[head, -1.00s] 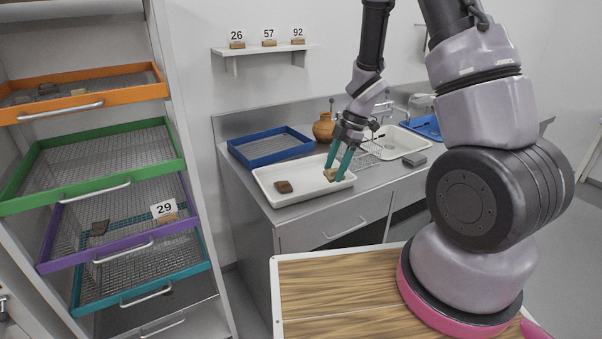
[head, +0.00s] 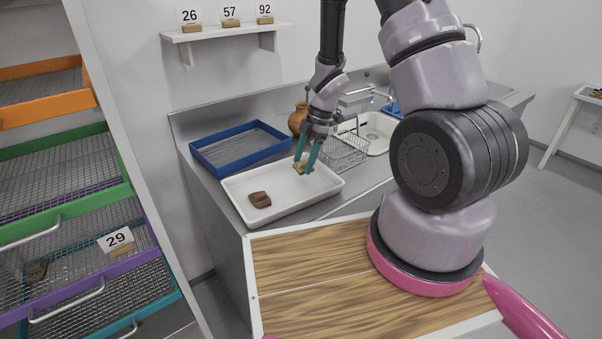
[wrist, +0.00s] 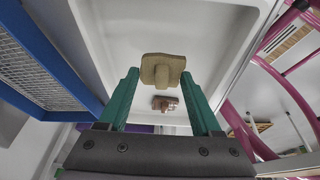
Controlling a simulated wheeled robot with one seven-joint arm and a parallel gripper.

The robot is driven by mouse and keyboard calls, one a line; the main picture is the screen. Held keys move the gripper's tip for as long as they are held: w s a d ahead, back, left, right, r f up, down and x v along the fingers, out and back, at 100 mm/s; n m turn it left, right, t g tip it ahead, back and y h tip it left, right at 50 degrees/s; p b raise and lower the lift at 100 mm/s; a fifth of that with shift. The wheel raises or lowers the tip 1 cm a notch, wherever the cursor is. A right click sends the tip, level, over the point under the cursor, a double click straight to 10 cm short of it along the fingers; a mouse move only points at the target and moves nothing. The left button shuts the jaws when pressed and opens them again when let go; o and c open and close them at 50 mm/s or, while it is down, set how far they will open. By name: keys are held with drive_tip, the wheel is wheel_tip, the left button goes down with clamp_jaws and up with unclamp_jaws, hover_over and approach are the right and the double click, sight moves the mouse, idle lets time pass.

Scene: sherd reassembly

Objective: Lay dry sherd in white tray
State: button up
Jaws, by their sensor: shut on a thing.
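My gripper (head: 308,158) has green fingers shut on a tan sherd (head: 303,168), held above the white tray (head: 235,185) toward its right part. In the wrist view the tan sherd (wrist: 163,69) sits at the fingertips, with the white tray (wrist: 215,30) beneath it. A darker brown sherd (head: 260,200) lies in the left part of the tray; it also shows in the wrist view (wrist: 164,103). The gap between the held sherd and the tray floor is hard to judge.
A blue mesh tray (head: 240,150) stands behind the white tray. A brown pot (head: 297,118) and a wire rack (head: 345,150) are near the sink (head: 375,135). Coloured mesh drawers (head: 60,205) stand at left, with number card 29 (head: 116,240). The tray's middle has free room.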

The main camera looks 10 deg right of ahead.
sight(304, 181)
drive_tip(key=shift+f, duration=2.15)
drive_tip(key=o, duration=1.4)
drive_tip(key=shift+f, duration=0.1)
